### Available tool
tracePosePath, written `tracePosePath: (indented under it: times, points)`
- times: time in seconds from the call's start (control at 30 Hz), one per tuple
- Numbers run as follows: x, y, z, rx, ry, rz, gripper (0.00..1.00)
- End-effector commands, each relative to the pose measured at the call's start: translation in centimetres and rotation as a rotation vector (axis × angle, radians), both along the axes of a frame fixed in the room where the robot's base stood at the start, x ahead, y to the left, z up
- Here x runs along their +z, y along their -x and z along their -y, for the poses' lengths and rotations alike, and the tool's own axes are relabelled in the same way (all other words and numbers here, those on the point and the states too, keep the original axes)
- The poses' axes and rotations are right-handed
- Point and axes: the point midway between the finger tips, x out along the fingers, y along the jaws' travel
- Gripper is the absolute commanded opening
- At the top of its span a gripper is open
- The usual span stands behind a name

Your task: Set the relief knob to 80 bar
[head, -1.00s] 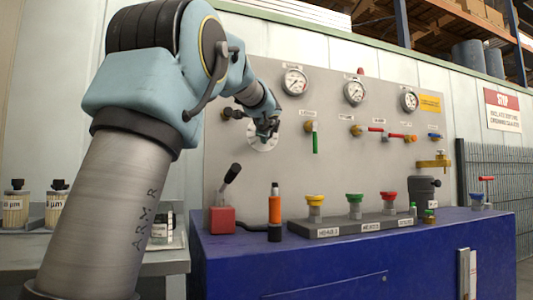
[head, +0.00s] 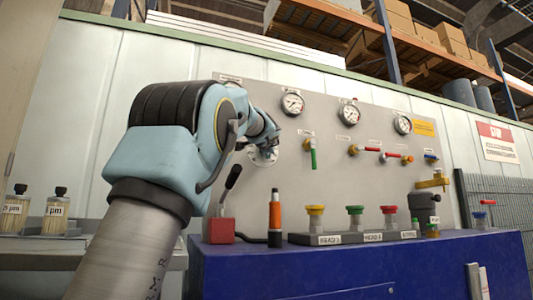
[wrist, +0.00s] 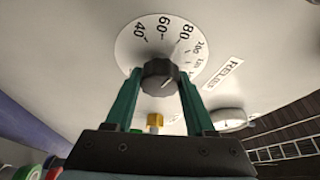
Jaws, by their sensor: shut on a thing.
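The relief knob (wrist: 160,76) is a dark round knob at the centre of a white dial (wrist: 150,38) marked 40, 60, 80, 100 and beyond in the wrist view. A light pointer line on it slants to the upper right, roughly towards the 80 to 100 side; the exact reading is unclear. A "RELIEF" label (wrist: 223,77) sits right of the dial. My gripper (wrist: 158,82) is shut on the knob, one green finger on each side. In the head view the dial (head: 264,158) shows partly behind my gripper (head: 268,143).
Pressure gauges (head: 348,112) and a green-handled valve (head: 312,154) are on the panel to the right. Below, a black lever on a red block (head: 221,230), an orange-handled tool (head: 275,213) and several coloured knobs (head: 355,214) stand on the blue cabinet (head: 350,270).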

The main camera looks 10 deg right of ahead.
Motion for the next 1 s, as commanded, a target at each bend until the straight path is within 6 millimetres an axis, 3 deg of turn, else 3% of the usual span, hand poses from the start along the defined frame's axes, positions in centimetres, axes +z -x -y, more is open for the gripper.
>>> tracePosePath:
  times: [0.3, 0.33, 0.57, 0.87, 1.0]
  points:
    - [-0.1, -0.1, 0.0, 0.002, 0.001, -0.003, 0.0]
    - [-0.1, -0.1, 0.0, 0.002, 0.001, -0.003, 0.57]
    - [-0.1, 0.0, 0.0, 0.002, 0.0, -0.001, 0.83]
    - [-0.1, 0.2, 0.0, 0.001, 0.0, 0.0, 0.85]
    - [-0.3, 1.6, -0.3, -0.001, 0.001, 0.001, 0.85]
